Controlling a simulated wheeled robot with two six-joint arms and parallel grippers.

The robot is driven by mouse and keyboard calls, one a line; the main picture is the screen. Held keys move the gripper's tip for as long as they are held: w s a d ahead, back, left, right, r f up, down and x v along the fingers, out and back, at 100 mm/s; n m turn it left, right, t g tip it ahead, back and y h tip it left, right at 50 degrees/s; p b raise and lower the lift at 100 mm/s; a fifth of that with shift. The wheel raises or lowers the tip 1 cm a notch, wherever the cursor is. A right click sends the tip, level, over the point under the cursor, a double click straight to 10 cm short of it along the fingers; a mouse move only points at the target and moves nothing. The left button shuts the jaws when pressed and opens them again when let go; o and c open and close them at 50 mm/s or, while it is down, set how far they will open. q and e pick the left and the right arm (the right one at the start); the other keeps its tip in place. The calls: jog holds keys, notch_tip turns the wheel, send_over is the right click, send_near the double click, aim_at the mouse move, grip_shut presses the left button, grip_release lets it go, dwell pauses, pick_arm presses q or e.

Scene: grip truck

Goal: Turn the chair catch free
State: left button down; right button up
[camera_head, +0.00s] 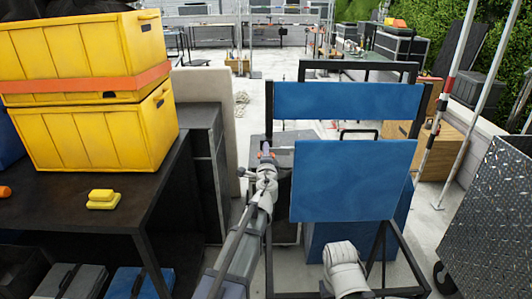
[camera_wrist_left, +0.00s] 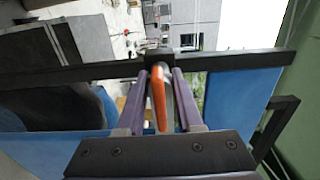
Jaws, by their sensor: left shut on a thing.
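The folding chair has a black frame, a blue back panel (camera_head: 345,101) and a blue seat (camera_head: 352,180), and stands ahead of me in the head view. The orange chair catch (camera_wrist_left: 158,98) is at the left side of the chair frame. In the left wrist view it lies lengthwise between the two purple fingers of my left gripper (camera_wrist_left: 160,80), against the black frame bar (camera_wrist_left: 230,61). My left gripper (camera_head: 266,154) is shut on the catch, which is tiny in the head view. My right gripper is not in view.
A speckled dark case (camera_head: 490,215) and poles (camera_head: 460,100) stand at the right. Pale open floor lies behind the chair.

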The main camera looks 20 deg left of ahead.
pick_arm(q)
jog(key=shift+n, duration=0.4)
dwell(0.7)
jog(key=n, duration=1.3)
jog(key=shift+n, duration=2.2)
jog(key=c, duration=0.9)
grip_release()
